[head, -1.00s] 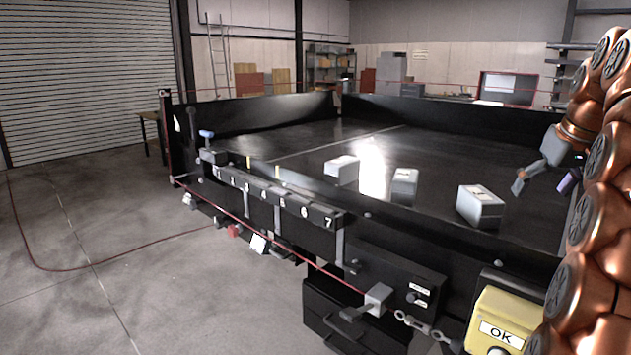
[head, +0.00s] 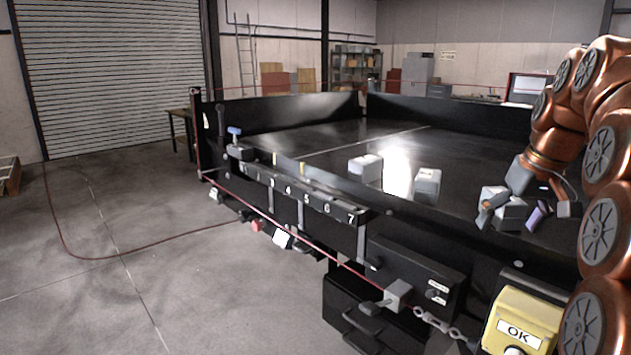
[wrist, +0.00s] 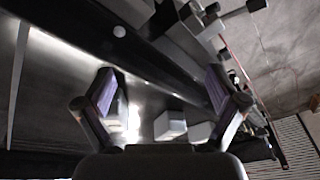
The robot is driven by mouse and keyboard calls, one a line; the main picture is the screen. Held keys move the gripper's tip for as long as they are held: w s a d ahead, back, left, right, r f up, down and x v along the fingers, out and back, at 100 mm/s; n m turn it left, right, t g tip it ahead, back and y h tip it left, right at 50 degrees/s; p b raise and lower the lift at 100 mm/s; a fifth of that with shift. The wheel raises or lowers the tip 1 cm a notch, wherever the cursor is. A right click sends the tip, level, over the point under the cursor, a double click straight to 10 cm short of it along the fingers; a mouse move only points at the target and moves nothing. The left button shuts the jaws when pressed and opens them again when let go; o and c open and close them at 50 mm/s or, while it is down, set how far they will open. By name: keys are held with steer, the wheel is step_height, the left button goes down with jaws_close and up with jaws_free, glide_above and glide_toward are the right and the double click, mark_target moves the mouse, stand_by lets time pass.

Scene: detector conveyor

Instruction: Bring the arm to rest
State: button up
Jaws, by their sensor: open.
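My gripper (head: 513,214) is open at the right of the head view, at the end of my copper-coloured arm. In that view it overlaps a grey box (head: 490,193) on the black conveyor bed (head: 330,135); whether it touches the box cannot be told. In the wrist view my gripper (wrist: 160,98) has its two purple-padded fingers spread wide with nothing held between them.
Two more grey boxes, one left (head: 365,170) and one middle (head: 428,184), stand on the bed. A numbered rail (head: 300,196) runs along the front wall. A yellow OK box (head: 522,325) and a grey latch (head: 398,292) are at the front.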

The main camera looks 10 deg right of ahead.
steer(key=s+a+f+g, duration=0.1)
steer(key=s+a+f, duration=0.45)
steer(key=a, duration=0.35)
steer(key=s+a+f+g, duration=0.2)
steer(key=s+a+f, duration=0.2)
steer(key=a+f, duration=0.3)
steer(key=s+a+f, duration=0.2)
steer(key=s+f, duration=0.1)
steer(key=s, duration=0.3)
steer(key=s+a+f+n+g, duration=0.1)
steer(key=s+a+f, duration=0.2)
steer(key=s, duration=0.3)
steer(key=s+a+f+g, duration=0.1)
steer(key=s+a+f, duration=0.1)
steer(key=s+f, duration=0.3)
steer(key=shift+s+a+f+h, duration=0.2)
steer(key=shift+s+a+h, duration=0.1)
steer(key=shift+s+a, duration=0.15)
